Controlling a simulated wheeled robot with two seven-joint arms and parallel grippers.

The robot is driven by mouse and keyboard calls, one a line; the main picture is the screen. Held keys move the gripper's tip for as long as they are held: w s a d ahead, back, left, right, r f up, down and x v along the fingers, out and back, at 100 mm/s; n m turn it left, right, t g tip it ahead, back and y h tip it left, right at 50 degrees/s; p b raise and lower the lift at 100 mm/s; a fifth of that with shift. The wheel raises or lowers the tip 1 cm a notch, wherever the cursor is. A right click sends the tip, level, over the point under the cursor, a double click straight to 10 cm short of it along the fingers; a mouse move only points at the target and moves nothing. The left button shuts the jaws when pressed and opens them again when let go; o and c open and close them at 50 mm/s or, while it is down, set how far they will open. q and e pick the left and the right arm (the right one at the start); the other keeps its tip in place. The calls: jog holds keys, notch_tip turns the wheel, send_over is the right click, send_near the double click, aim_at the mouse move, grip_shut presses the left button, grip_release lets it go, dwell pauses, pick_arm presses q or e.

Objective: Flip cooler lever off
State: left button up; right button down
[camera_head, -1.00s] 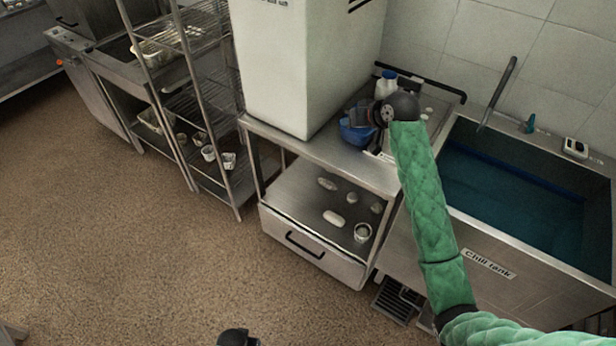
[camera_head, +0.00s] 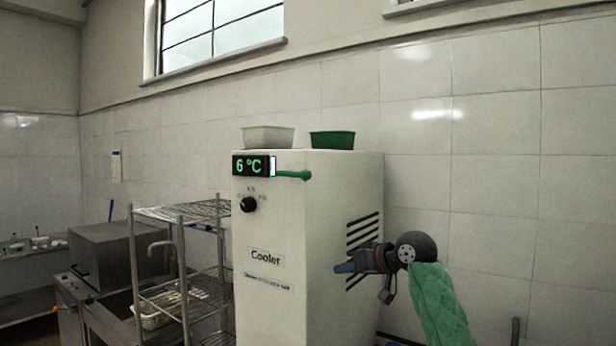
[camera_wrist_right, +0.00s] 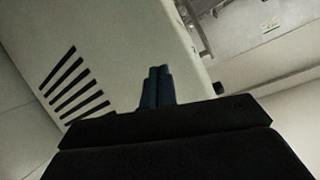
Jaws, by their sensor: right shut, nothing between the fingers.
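The white cooler (camera_head: 315,215) stands against the tiled wall in the middle of the head view. Its green lever (camera_head: 293,175) sticks out to the right beside the "6 °C" display (camera_head: 253,166), high on the front face. A black knob (camera_head: 249,205) sits below the display. My right gripper (camera_head: 342,268) is shut and empty. In the head view it appears over the cooler's vented right side, lower than the lever. In the right wrist view its fingers (camera_wrist_right: 157,86) are together, with the cooler's slotted side (camera_wrist_right: 110,60) behind them. My left gripper is not in view.
A white container (camera_head: 268,138) and a green container (camera_head: 332,140) stand on top of the cooler. The wall space right of the cooler is clear.

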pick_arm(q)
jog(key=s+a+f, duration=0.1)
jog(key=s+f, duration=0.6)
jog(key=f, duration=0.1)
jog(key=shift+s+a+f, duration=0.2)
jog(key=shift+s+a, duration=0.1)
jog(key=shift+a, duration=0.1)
pick_arm(e)
jog(key=s+r+n+y, duration=0.1)
jog(key=s+r, duration=0.2)
jog(key=r, duration=1.3)
jog(key=s+r+n+y, duration=0.2)
jog(key=s+r, duration=0.2)
jog(key=r, duration=1.2)
jog(key=shift+a+g, duration=0.25)
jog(key=shift+g, duration=0.05)
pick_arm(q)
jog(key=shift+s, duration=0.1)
pick_arm(e)
jog(key=shift+w, duration=0.1)
